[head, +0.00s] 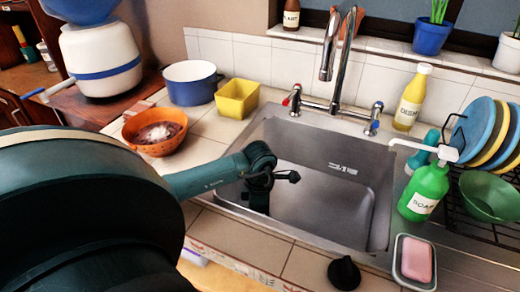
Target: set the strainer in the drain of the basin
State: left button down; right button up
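The steel basin (335,205) is sunk into the counter at centre right. My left arm comes in from the left, and its gripper (272,184) is over the basin's left side. Its dark fingers are small and partly hidden by the wrist, so I cannot tell whether they are open or shut or hold anything. I cannot make out the strainer for certain. I cannot see the drain; the arm covers part of the basin floor. A small black knobbed object (343,273) is at the counter's front edge; I cannot tell what it is. My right gripper is not in view.
A tall faucet (340,60) stands behind the basin. A green soap bottle (425,188), a pink soap dish (415,262) and a plate rack (490,140) are at the right. An orange bowl (155,130), blue pot (190,83) and yellow tub (237,98) are at the left.

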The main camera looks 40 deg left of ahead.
pick_arm(q)
jog(key=shift+f, duration=0.1)
jog(key=c, duration=1.5)
grip_release()
jog(key=shift+c, duration=0.2)
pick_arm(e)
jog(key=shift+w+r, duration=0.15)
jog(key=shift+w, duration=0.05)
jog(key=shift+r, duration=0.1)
